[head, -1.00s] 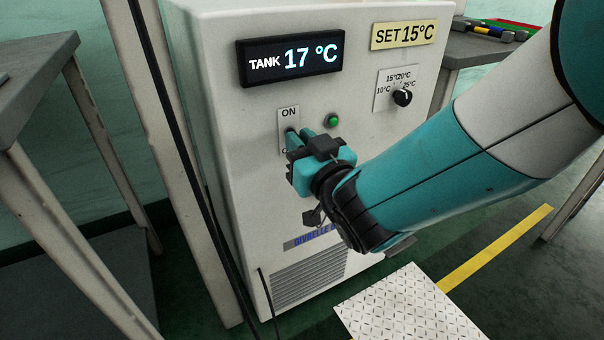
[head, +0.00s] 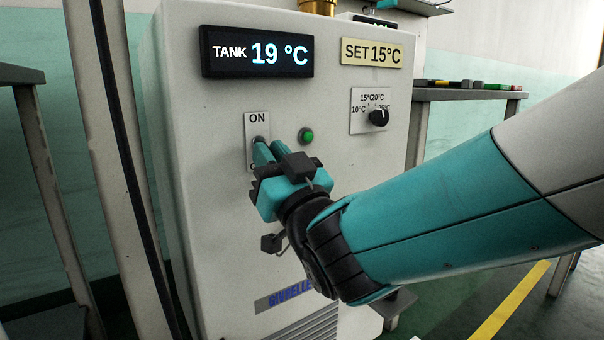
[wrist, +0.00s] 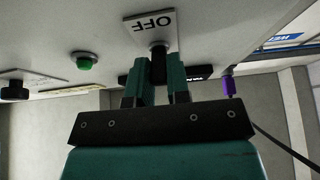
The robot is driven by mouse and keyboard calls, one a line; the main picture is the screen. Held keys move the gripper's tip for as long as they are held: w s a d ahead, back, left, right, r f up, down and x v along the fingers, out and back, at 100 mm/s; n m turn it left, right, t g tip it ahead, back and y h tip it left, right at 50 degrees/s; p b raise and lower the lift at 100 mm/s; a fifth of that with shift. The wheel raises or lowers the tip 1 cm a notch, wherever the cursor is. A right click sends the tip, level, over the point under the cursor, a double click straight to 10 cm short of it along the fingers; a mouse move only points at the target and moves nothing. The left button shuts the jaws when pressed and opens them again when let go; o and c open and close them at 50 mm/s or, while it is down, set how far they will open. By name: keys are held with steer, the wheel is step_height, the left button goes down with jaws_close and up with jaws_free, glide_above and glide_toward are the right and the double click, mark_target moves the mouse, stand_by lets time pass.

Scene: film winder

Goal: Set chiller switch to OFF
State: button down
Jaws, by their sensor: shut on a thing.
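The chiller switch (wrist: 157,50) is a dark lever on a pale plate marked ON at the top in the head view (head: 257,119). The upside-down OFF label shows in the wrist view. My gripper (head: 264,152) reaches the plate on the front of the white chiller (head: 215,210). In the wrist view, its two teal fingers (wrist: 160,78) stand either side of the dark lever, shut on it. The fingers hide the lever and the lower label in the head view, so I cannot tell its exact position there. A green lamp (head: 306,136) sits right of the plate.
The tank display (head: 258,53) reads 19 °C, above the switch. A set plate (head: 371,52) reads 15 °C, over a black dial (head: 379,117). A pale post and dark cable stand left of the chiller. A bench (head: 460,94) is behind at right.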

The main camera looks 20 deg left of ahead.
steer(key=shift+s, duration=0.1)
stand_by(0.3)
steer(key=c, duration=1.1)
jaws_free()
steer(key=shift+a, duration=0.1)
